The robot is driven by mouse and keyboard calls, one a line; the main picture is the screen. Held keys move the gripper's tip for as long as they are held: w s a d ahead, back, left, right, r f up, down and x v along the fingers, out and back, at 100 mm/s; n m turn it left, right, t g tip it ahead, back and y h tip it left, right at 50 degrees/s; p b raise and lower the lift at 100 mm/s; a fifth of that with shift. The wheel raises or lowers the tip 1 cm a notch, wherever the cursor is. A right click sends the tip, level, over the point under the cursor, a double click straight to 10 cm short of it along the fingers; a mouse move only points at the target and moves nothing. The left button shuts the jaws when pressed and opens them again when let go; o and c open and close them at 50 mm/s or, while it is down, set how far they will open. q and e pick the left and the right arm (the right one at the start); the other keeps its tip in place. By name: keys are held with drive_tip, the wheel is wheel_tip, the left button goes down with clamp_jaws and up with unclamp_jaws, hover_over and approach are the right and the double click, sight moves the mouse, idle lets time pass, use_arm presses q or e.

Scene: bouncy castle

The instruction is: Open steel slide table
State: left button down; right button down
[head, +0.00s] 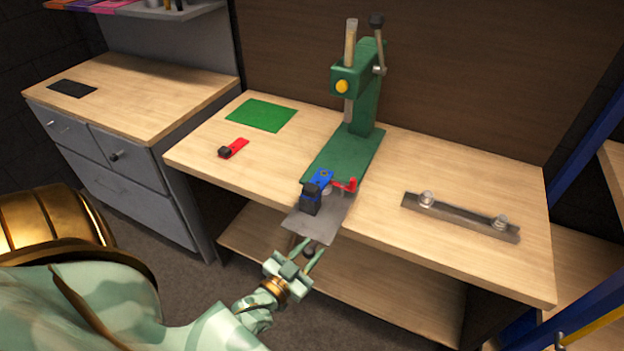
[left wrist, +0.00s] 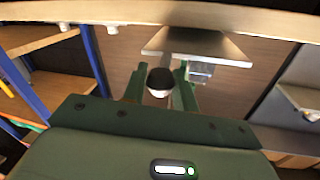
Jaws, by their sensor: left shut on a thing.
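The steel slide table (head: 318,225) is a grey metal plate at the front of the green press (head: 360,115), sticking out past the front edge of the workbench in the head view. A dark round knob (head: 309,252) is at its front end. The plate (left wrist: 205,44) and the knob (left wrist: 160,80) also show in the left wrist view. My left gripper (head: 300,252) is in front of the bench edge, with its fingers shut on the knob. In the left wrist view, the fingers (left wrist: 160,88) stand on both sides of the knob. My right gripper is not in view.
A blue clamp with a black block (head: 311,198) and a red part (head: 345,186) sit above the plate. A steel bar with two bolts (head: 462,217) lies right on the workbench (head: 400,165). A green mat (head: 262,114) and small red item (head: 238,146) lie left. Grey drawers (head: 120,170) stand left.

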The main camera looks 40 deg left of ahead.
use_arm(q)
drive_tip(key=c, duration=1.1)
unclamp_jaws()
drive_tip(key=s, duration=1.6)
drive_tip(key=shift+s+d+p, duration=0.15)
drive_tip(key=shift+d+p, duration=0.15)
